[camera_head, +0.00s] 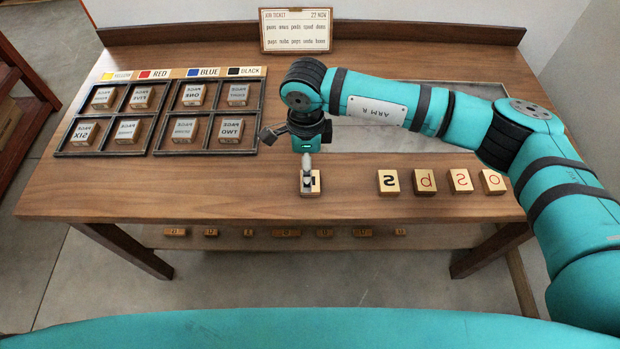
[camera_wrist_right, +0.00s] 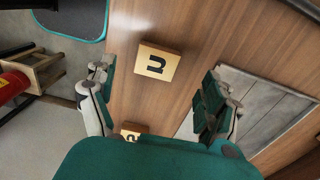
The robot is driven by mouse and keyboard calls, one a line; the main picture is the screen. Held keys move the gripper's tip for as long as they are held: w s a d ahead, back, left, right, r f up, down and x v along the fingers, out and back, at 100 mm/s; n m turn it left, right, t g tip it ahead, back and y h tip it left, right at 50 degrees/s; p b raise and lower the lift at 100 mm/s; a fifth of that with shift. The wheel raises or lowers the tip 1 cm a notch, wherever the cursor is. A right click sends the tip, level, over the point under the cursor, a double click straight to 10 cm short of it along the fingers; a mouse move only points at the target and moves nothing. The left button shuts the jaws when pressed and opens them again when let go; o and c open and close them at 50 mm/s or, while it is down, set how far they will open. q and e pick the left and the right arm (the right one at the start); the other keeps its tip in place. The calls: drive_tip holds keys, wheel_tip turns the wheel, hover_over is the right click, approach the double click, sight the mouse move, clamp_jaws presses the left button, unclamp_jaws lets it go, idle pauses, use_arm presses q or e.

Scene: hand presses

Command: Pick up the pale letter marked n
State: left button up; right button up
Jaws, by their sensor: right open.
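My right gripper (camera_head: 308,165) is at the front middle of the table, pointing down over a pale block (camera_head: 316,185). Its finger covers part of that block, so its mark is not readable in the head view. In the right wrist view the gripper (camera_wrist_right: 157,78) is open and empty, its fingers wide apart. A pale block with a dark n-like mark (camera_wrist_right: 157,63) lies flat between the finger ends, apart from both. A second block (camera_wrist_right: 132,129) with a dark mark shows lower, partly hidden by the gripper body. My left gripper is not in view.
Blocks marked s (camera_head: 388,183), d (camera_head: 424,181), s (camera_head: 461,181) and o (camera_head: 492,181) lie in a row to the right. A divided tray (camera_head: 155,125) of labelled blocks stands left. A job ticket (camera_head: 296,31) stands at the back. Several small blocks (camera_head: 286,233) lie below the table's front edge.

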drive_tip(key=shift+f, duration=0.2)
drive_tip(key=shift+d+f, duration=0.1)
drive_tip(key=shift+f, duration=0.2)
drive_tip(key=f, duration=0.1)
drive_tip(key=f+p, duration=0.2)
drive_tip(key=shift+s+d+f, duration=0.15)
drive_tip(key=shift+d+f, duration=0.15)
drive_tip(key=shift+f, duration=0.55)
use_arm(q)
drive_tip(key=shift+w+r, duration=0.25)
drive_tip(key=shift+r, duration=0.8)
use_arm(e)
drive_tip(key=c, duration=1.2)
drive_tip(key=shift+r, duration=0.1)
